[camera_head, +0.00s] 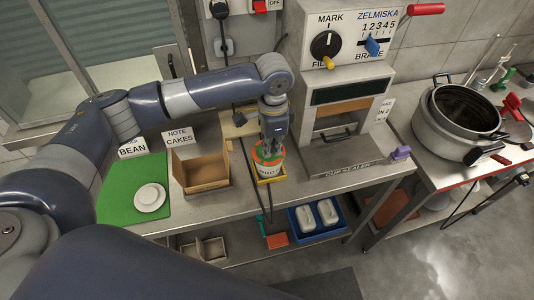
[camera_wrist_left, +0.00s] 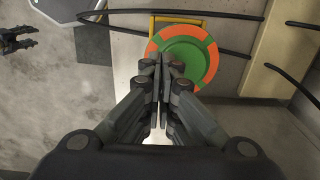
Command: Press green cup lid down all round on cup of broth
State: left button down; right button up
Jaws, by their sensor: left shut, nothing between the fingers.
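The green lid with orange patches (camera_wrist_left: 188,55) lies on top of the cup of broth (camera_head: 268,169), which stands on the counter in a yellow holder (camera_head: 271,178). My left gripper (camera_head: 270,148) points down over the cup from above. Its fingers are shut together and empty. In the left wrist view the fingertips (camera_wrist_left: 162,62) overlap the near edge of the lid; I cannot tell whether they touch it. The gripper hides part of the lid. A small dark claw-like shape (camera_wrist_left: 18,38) at the left edge looks like my right gripper; its jaws are unclear.
An open cardboard box (camera_head: 203,172) and a green mat (camera_head: 120,205) with white lids (camera_head: 150,197) are left of the cup. The cup sealer (camera_head: 345,100) stands right of it. A black cable (camera_head: 262,205) hangs past the cup. A large pot (camera_head: 456,118) is far right.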

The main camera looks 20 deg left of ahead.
pick_arm(q)
jog(key=shift+f, duration=0.45)
dwell(0.5)
jog(key=shift+f, duration=0.4)
notch_tip(320, 180, up, 8)
jog(key=p, duration=0.9)
dwell(0.6)
